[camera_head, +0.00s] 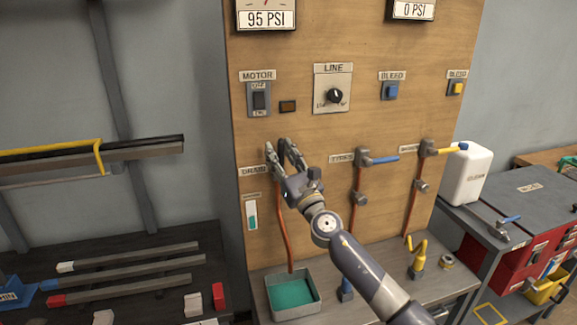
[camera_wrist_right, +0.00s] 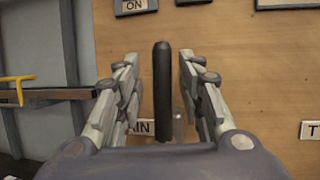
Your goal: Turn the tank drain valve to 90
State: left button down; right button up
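The drain valve's dark lever (camera_wrist_right: 162,92) stands upright in the right wrist view, between the two fingers of my right gripper (camera_wrist_right: 159,62). A gap shows on each side of it, so the fingers are open around the lever and appear not to touch it. A grey stub (camera_wrist_right: 178,125) shows beside its lower part. In the head view my right gripper (camera_head: 277,147) is at the board just above the DRAIN label (camera_head: 254,171); it hides most of the valve there. My left gripper is not in view.
Other valves with blue (camera_head: 385,159) and yellow (camera_head: 452,150) handles are to the right on the wooden board (camera_head: 330,35). The MOTOR switch (camera_head: 259,99) is above my gripper. An orange hose (camera_head: 284,235) runs down to a tray of green liquid (camera_head: 292,293).

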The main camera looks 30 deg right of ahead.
jog(key=v, duration=1.1)
jog(key=shift+s, duration=0.15)
jog(key=shift+f, duration=0.15)
